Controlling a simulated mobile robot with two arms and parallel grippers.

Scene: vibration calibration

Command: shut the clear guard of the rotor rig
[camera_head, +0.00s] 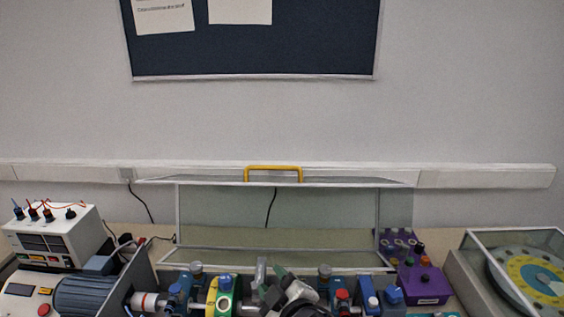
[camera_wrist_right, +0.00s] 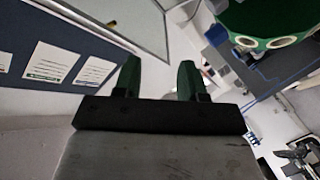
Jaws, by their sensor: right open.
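The clear guard (camera_head: 277,216) of the rotor rig stands raised and open in the head view. Its yellow handle (camera_head: 273,168) is on the top edge, against the wall behind. The rig's shaft parts, with a yellow and green rotor disc (camera_head: 212,297) and blue supports, lie uncovered below it. My right gripper (camera_head: 281,277) is low in the middle, in front of the guard and well below the handle. Its two green fingers are apart and empty in the right wrist view (camera_wrist_right: 159,70). I cannot make out my left gripper.
A white instrument (camera_head: 52,240) with cables stands at the left. A purple box (camera_head: 425,286) is right of the rig. A clear-covered turntable (camera_head: 535,278) stands at the far right. A dark noticeboard (camera_head: 250,45) hangs on the wall. The space before the guard's panel looks clear.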

